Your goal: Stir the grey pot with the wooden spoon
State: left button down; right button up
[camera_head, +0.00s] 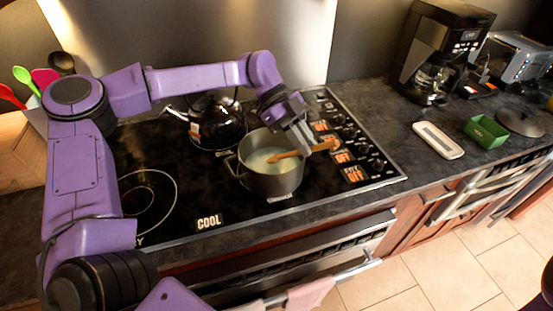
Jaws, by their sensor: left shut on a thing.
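The grey pot (272,182) stands on the black stovetop near its front middle, with pale contents inside. The wooden spoon (290,155) lies tilted across the pot, its one end over the pale contents and its other end past the right rim. My left gripper (303,145) is above the pot's right rim, shut on the spoon. The exact contact between fingers and spoon is small and partly hidden. My right gripper is not in view.
A black kettle (217,122) stands behind the pot. Control knobs and labels line the stove's right side. A coffee maker (437,50), a white tray (437,140), a green container (487,131) and a lid (520,123) are on the right counter. Colourful utensils (44,78) stand at left.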

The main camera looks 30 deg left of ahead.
pick_arm(q)
jog(key=s+d+r+p, duration=0.1)
jog(key=d+r+p, duration=0.2)
jog(key=d+r, duration=0.6)
jog(key=shift+s, duration=0.35)
dwell(0.7)
notch_tip(320, 180, up, 5)
jog(key=p, duration=0.3)
jog(key=shift+p, duration=0.4)
